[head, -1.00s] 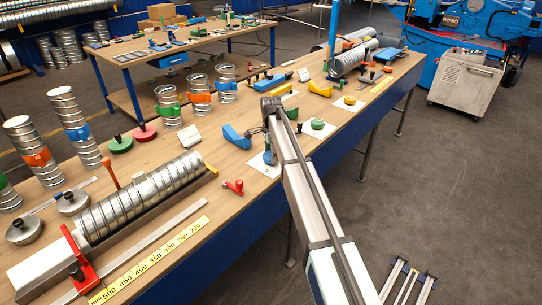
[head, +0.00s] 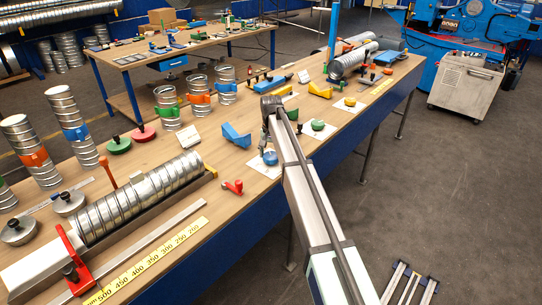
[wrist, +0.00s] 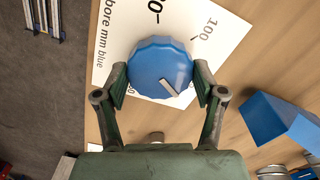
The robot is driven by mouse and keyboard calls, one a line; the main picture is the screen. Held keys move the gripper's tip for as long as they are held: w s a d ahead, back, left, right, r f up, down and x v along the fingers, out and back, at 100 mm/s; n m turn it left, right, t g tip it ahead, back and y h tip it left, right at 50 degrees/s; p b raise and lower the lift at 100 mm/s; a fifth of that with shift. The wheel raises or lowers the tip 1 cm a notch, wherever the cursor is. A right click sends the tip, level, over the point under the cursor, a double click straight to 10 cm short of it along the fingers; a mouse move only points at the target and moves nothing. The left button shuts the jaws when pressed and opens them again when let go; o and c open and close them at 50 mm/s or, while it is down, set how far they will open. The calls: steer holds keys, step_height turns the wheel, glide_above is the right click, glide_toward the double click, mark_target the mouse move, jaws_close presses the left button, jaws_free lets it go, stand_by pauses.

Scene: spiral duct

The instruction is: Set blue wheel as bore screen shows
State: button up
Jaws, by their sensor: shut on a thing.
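The blue wheel (wrist: 158,62) sits on a white dial card (wrist: 115,28) printed "bore mm blue", with scale numbers around it, including 100. A pale pointer bar on the wheel slants down and right in the wrist view; part of the scale is hidden behind the wheel and fingers. My gripper (wrist: 160,82) is shut on the wheel, one finger on each side. In the head view the wheel (head: 271,157) shows below my gripper (head: 268,151).
A blue angled block (wrist: 283,117) lies close to my right finger in the wrist view. The green wheel (head: 317,125) and yellow wheel (head: 350,102) sit on cards farther along the bench.

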steer(key=n, duration=0.4)
steer(key=shift+s+f+n+b, duration=0.1)
steer(key=shift+f+n+b, duration=0.05)
steer(key=shift+n+b, duration=0.15)
steer(key=n, duration=0.3)
steer(key=shift+n, duration=0.4)
steer(key=n, duration=0.4)
steer(key=shift+d+b, duration=0.1)
steer(key=shift+b, duration=0.25)
steer(key=n, duration=1.6)
steer(key=shift+n+b, duration=0.35)
steer(key=shift+n, duration=0.05)
